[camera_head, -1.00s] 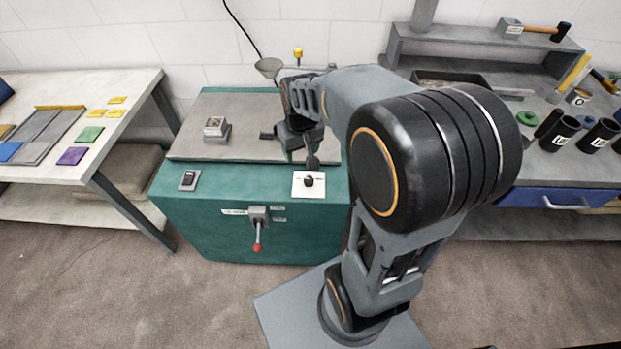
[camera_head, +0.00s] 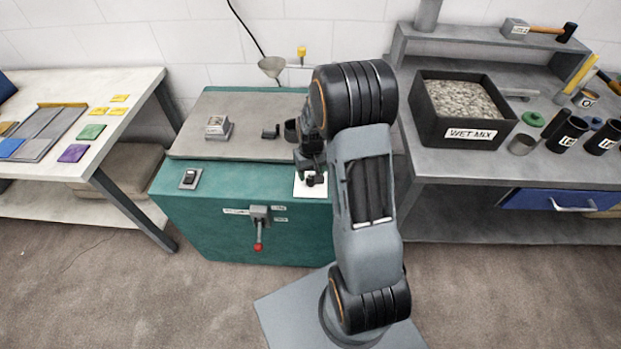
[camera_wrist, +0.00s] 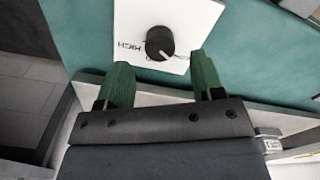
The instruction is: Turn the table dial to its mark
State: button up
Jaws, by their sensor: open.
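The table dial is a black round knob (camera_wrist: 160,43) on a white plate (camera_wrist: 185,15) with printed lettering; "HIGH" is readable in the wrist view. In the head view the knob (camera_head: 311,179) and its plate (camera_head: 300,188) sit on the teal cabinet's front edge, partly covered by my arm. My gripper (camera_wrist: 163,80) is open and empty, with its two green fingers apart. In the wrist view the knob shows beyond the fingertips, between their lines, and nothing is held. In the head view my gripper (camera_head: 309,170) is close to the knob; contact cannot be told.
The teal cabinet (camera_head: 230,220) carries a rocker switch (camera_head: 189,179), a red-tipped lever (camera_head: 258,230) and a small grey block (camera_head: 218,127). A black "WET MIX" tray (camera_head: 470,135) stands on the right bench. A table with coloured tiles (camera_head: 130,110) is at left.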

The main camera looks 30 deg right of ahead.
aim_at(311, 179)
jog(key=shift+f, duration=1.9)
jog(key=shift+c, duration=0.3)
jog(key=c, duration=0.9)
jog(key=shift+o, duration=0.2)
